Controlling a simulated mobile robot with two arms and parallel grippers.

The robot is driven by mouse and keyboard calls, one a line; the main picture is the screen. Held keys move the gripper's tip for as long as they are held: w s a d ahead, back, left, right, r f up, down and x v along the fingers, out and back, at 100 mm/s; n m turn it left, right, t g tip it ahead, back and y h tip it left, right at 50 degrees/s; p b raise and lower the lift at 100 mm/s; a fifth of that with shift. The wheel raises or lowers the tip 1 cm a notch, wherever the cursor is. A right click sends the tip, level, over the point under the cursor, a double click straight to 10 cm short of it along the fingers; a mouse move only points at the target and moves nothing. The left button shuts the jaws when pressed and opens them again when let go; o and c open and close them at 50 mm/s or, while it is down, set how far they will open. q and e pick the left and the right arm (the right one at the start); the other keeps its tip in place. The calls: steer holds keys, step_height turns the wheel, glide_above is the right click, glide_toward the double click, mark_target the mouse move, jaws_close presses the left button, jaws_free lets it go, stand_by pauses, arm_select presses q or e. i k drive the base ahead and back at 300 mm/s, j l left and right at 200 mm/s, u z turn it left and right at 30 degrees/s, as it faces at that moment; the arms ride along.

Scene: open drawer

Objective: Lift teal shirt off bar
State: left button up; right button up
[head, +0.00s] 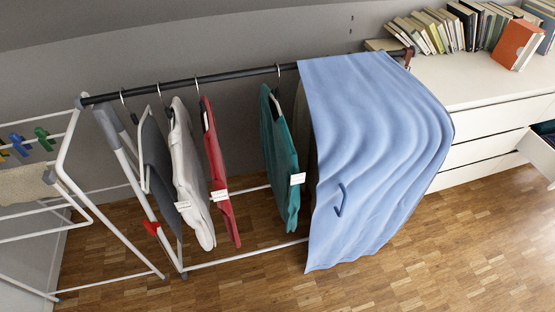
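The teal shirt (278,160) hangs from the dark bar (180,83) on a hanger with a metal hook (279,72). It hangs nearly edge-on, with a white tag on its right edge. A gap separates it from the red shirt (218,175) on its left. A blue cloth (375,150) is draped over the bar close on its right. Neither of my grippers is in the head view.
A white shirt (190,185) and a grey garment (155,160) hang farther left. A white drying rack (95,215) stands at the left. A white dresser (480,120) with books on top and an open drawer (540,148) stands right. The wooden floor (440,270) in front is clear.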

mark_target(279, 154)
steer(key=i+j+z, duration=0.25)
steer(key=j+z, duration=0.5)
steer(key=j, duration=0.2)
steer(key=i, duration=0.05)
